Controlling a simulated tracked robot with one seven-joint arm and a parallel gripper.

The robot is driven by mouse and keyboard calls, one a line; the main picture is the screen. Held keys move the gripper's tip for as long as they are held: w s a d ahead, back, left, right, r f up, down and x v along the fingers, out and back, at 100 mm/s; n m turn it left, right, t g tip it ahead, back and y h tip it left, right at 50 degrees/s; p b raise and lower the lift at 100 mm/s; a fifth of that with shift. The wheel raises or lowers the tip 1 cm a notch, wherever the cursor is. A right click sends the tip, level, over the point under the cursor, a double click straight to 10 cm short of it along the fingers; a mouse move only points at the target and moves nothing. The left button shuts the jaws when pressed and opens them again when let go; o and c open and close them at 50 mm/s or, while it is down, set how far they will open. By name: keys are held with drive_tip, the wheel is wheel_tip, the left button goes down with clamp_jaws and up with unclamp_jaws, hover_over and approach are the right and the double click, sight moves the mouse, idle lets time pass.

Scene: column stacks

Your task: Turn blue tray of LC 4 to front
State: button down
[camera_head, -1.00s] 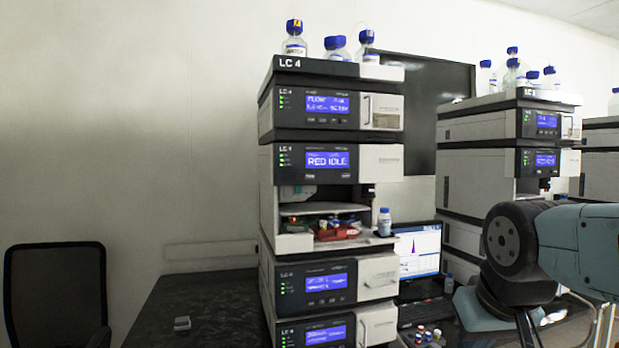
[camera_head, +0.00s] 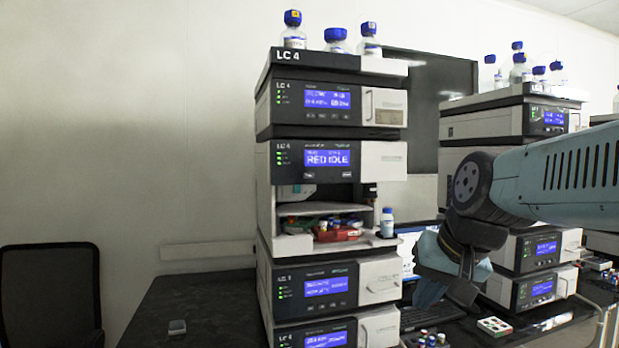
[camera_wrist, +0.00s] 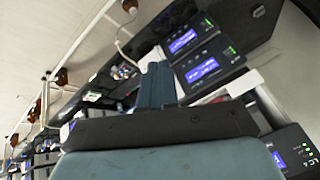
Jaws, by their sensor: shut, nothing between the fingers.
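The LC 4 stack (camera_head: 331,160) stands left of my gripper in the head view. Its middle display (camera_head: 328,159) reads "RED IDLE". Below it an open bay holds a turntable with a red tray (camera_head: 338,234) at the front. Green and other coloured bits sit behind and left of it; I cannot clearly make out the blue tray. My gripper (camera_head: 428,292) is right of the LC 4 stack, lower than the bay and apart from the tray. It is shut and empty, and its fingers (camera_wrist: 155,85) show in the wrist view.
A small bottle (camera_head: 387,222) stands at the bay's right edge. Bottles (camera_head: 337,40) top the stack. A monitor (camera_head: 408,250) and keyboard sit behind my gripper. Another stack (camera_head: 512,125) stands to the right. The bench (camera_head: 190,300) left of LC 4 is mostly clear.

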sight(309, 175)
drive_tip(key=w+a+r+m+y, duration=0.2)
drive_tip(key=w+a+r, duration=0.2)
drive_tip(key=w, duration=0.3)
drive_tip(key=w+a+r+m+t+y, duration=0.1)
drive_tip(key=w+a+r+m+y, duration=0.2)
drive_tip(key=w+a+r, duration=0.2)
drive_tip(key=w+a+r+m+y, duration=0.3)
drive_tip(key=w+a+r, duration=0.2)
drive_tip(key=w, duration=0.6)
wheel_tip(309, 175, up, 3)
drive_tip(key=shift+f, duration=0.1)
drive_tip(key=shift+w, duration=0.1)
drive_tip(key=shift+w+a, duration=0.4)
drive_tip(key=shift+w, duration=0.95)
drive_tip(key=shift+w+a, duration=0.4)
drive_tip(key=shift+w, duration=1)
drive_tip(key=shift+w+a, duration=0.4)
drive_tip(key=shift+w, duration=0.95)
drive_tip(key=shift+w, duration=0.1)
drive_tip(key=shift+w+a, duration=0.1)
drive_tip(key=shift+w, duration=0.15)
drive_tip(key=shift+w+a, duration=0.15)
drive_tip(key=shift+w, duration=0.25)
drive_tip(key=shift+s, duration=0.15)
drive_tip(key=shift+s+d, duration=0.25)
drive_tip(key=shift+s, duration=0.45)
